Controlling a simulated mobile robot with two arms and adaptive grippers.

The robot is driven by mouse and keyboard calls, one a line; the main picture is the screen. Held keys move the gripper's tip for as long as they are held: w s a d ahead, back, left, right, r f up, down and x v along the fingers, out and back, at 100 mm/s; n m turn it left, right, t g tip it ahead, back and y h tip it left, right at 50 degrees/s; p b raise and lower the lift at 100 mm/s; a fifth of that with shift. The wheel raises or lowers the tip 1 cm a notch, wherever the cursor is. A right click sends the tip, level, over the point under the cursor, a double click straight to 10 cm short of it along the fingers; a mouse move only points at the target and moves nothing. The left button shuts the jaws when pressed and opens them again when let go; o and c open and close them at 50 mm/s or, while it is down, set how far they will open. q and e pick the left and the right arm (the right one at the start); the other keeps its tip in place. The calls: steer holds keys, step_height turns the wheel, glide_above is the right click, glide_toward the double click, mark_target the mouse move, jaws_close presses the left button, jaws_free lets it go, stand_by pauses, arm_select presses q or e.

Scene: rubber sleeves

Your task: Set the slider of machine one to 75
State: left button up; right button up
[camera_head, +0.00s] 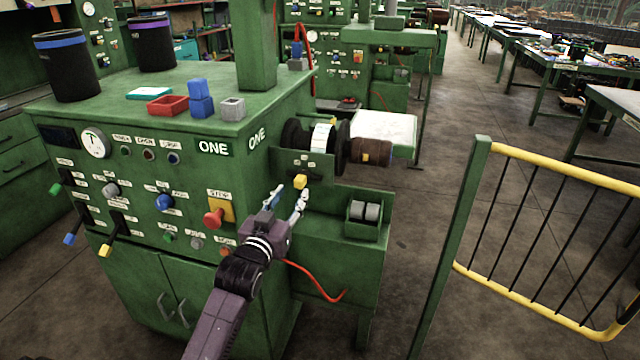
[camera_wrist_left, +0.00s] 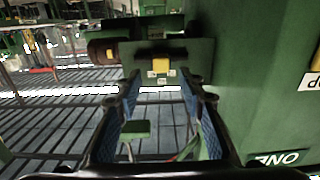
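Machine one (camera_head: 75,115) is a green cabinet marked ONE on its front and side faces. On its right side a small yellow knob (camera_head: 299,182) sits on a dark green panel below small white labels. In the left wrist view the yellow knob (camera_wrist_left: 161,66) shows straight ahead, beyond my fingertips. My left gripper (camera_head: 287,197) is open and empty, its two fingers pointing at the knob from the near side. In the left wrist view the fingers (camera_wrist_left: 161,84) stand apart on both sides of it. No slider reading is legible. My right gripper is not in view.
The front panel carries a red button (camera_head: 213,217) and levers with blue (camera_head: 70,239) and yellow (camera_head: 105,250) ends. A spool (camera_head: 323,138) and brown roll (camera_head: 372,152) are above the knob panel. A yellow-railed barrier (camera_head: 560,165) stands right; floor between is clear.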

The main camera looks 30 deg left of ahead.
mark_target(298, 185)
arm_select(q)
steer(key=x, duration=0.7)
steer(key=shift+w+a+f+p, duration=0.15)
steer(key=shift+w+p, duration=0.1)
steer(key=shift+p, duration=0.05)
jaws_close()
